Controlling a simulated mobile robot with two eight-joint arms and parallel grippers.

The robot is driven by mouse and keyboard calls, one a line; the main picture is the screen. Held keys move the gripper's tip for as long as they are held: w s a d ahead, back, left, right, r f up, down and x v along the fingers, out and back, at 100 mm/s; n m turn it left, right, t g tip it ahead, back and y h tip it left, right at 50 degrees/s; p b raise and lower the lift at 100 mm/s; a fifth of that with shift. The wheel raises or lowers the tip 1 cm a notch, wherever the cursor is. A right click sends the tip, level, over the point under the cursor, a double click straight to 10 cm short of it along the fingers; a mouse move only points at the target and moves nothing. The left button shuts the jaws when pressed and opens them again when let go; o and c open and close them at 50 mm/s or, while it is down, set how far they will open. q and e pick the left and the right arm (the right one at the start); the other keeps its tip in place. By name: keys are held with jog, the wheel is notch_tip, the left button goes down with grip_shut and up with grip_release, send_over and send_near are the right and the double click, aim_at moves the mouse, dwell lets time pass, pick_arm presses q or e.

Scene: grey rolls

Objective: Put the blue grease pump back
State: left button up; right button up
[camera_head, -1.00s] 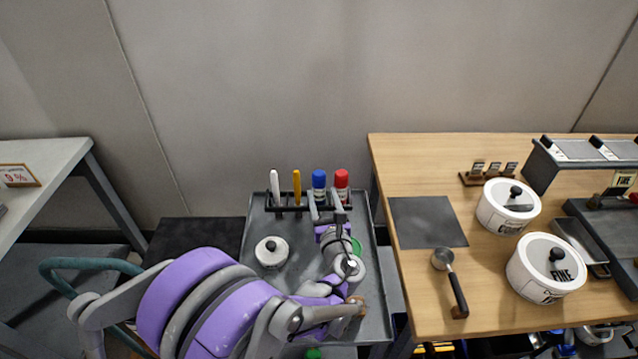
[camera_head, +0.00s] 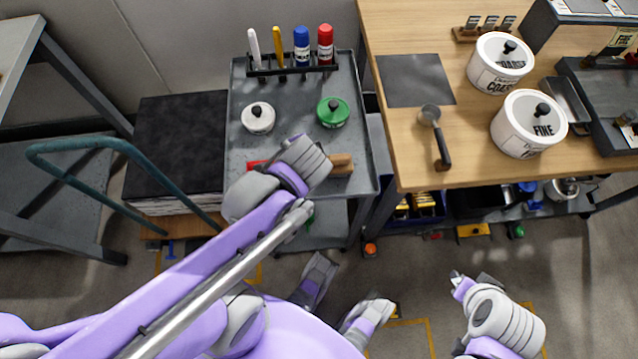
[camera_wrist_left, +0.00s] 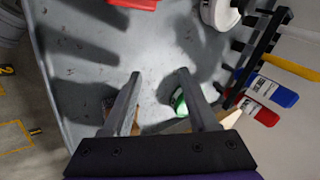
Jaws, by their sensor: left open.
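The blue grease pump (camera_head: 302,45), a blue-topped bottle, stands upright in the rack (camera_head: 292,70) at the back of the grey cart. It also shows in the left wrist view (camera_wrist_left: 281,92), beside the red bottle (camera_wrist_left: 262,115). My left gripper (camera_wrist_left: 160,74) is open and empty, its two fingers apart above the cart top. In the head view my left wrist hides its fingers, over the cart's front half, clear of the rack. My right arm (camera_head: 500,315) is low at the right, over the floor; its jaw state is not clear.
The rack also holds a white tool (camera_head: 254,47), a yellow tool (camera_head: 278,46) and a red bottle (camera_head: 325,44). A white-lidded jar (camera_head: 258,117) and a green-lidded one (camera_head: 332,111) stand on the cart. A wooden table (camera_head: 405,140) adjoins at right.

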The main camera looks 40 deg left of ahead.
pick_arm(q)
jog(key=s+d+n+h, duration=0.1)
jog(key=d+n, duration=0.1)
jog(key=s+d+n+h, duration=0.2)
jog(key=d, duration=0.1)
jog(key=s+d+f+n+h, duration=0.1)
jog(key=s+d+n, duration=0.1)
jog(key=d, duration=0.1)
jog(key=shift+s+g, duration=0.2)
jog(key=shift+g, duration=0.2)
jog(key=shift+s+d+r+n+h, duration=0.1)
jog(key=shift+d+n+h, duration=0.1)
jog(key=shift+n+h, duration=0.1)
